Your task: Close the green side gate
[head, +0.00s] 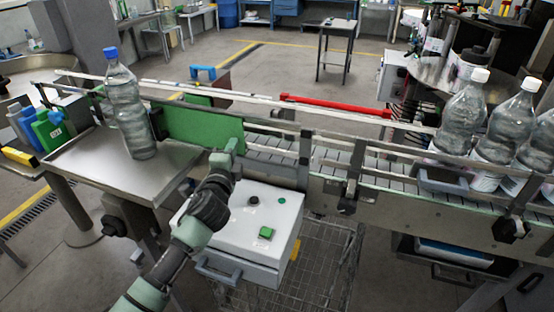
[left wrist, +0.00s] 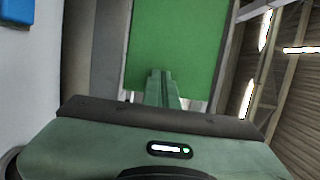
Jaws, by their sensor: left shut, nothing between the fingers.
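The green side gate (head: 200,127) is a flat green panel at the left part of the conveyor, beside the metal side table. In the left wrist view the green panel (left wrist: 178,45) fills the upper middle. My left gripper (head: 228,150) is shut and empty, with its fingertips right in front of the panel's lower right part. In the left wrist view the shut fingers (left wrist: 160,85) overlap the panel; I cannot tell whether they touch it. My right gripper is not in view.
A blue-capped bottle (head: 127,110) stands on the metal side table (head: 80,155), left of the gate. A white control box (head: 255,222) sits below my left gripper. Several white-capped bottles (head: 462,115) stand at the right of the conveyor (head: 330,158). A red bar (head: 335,105) lies behind it.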

